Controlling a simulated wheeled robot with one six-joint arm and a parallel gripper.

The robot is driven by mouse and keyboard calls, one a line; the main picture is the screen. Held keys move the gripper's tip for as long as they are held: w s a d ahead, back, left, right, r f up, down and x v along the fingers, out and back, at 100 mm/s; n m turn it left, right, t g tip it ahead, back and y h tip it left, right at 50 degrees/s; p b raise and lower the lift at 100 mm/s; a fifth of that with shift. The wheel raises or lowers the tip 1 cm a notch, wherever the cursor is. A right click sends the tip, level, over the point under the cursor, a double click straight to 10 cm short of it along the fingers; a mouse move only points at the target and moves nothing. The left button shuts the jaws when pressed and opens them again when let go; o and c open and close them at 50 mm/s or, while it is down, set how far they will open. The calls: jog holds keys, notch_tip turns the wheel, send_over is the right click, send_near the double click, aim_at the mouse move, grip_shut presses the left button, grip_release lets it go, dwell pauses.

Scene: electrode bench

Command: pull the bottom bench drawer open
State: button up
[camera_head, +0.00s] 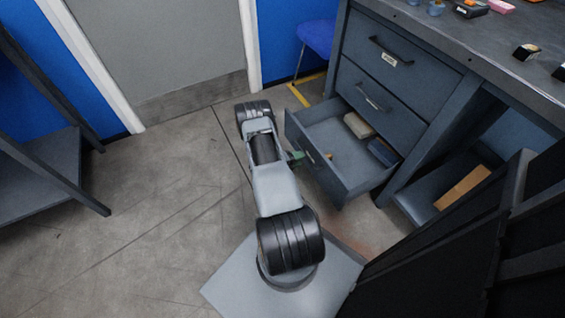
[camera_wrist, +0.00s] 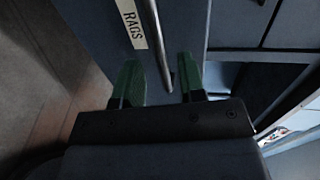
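The bottom bench drawer (camera_head: 322,182) is pulled well out of the bench in the head view, showing its inside. The wrist view shows its dark front (camera_wrist: 95,35) with a "RAGS" label (camera_wrist: 132,22) and a metal bar handle (camera_wrist: 157,38). My gripper (camera_head: 296,156) is at the drawer's front. In the wrist view my gripper (camera_wrist: 158,64) has its two green fingers apart. The handle's end lies between them, nearer the right finger, with a clear gap to the left finger. Any contact on the right is unclear.
Inside the drawer lie a beige block (camera_head: 358,125) and a blue item (camera_head: 382,152). Two drawers above, the top one (camera_head: 385,60) and the middle one (camera_head: 375,98), are shut. A blue chair (camera_head: 318,36) stands behind. Floor (camera_head: 160,190) to the left is clear.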

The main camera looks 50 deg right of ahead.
jog(key=p+v, duration=0.1)
jog(key=v, duration=0.8)
jog(key=shift+w+a+p, duration=0.15)
jog(key=shift+a+p, duration=0.15)
jog(key=shift+p, duration=0.05)
jog(key=w+a+r+m+y+p, duration=0.1)
jog(key=a+r+m+y+p, duration=0.25)
jog(key=r, duration=0.75)
jog(key=w+a+r+m+p, duration=0.2)
jog(key=r+m+p, duration=0.35)
jog(key=r, duration=0.55)
jog(key=w+a+r+m+y+p, duration=0.15)
jog(key=a+r+m+p, duration=0.35)
jog(key=r, duration=0.6)
jog(key=s+a+r+m+t+y+p, duration=0.2)
jog(key=a+r+m+p, duration=0.3)
jog(key=r, duration=0.6)
jog(key=s+a+r+m+t+y+p, duration=0.3)
jog(key=a+r+m+t+y+p, duration=0.1)
jog(key=r, duration=0.7)
jog(key=s+a+r+m+t+y+p, duration=0.2)
jog(key=a+r+m+p, duration=0.4)
jog(key=r, duration=0.6)
jog(key=a+m+t+y, duration=0.1)
jog(key=a+m, duration=0.1)
jog(key=a, duration=0.1)
jog(key=shift+s+a+t+y, duration=0.3)
jog(key=shift+s, duration=0.1)
jog(key=shift+d, duration=0.15)
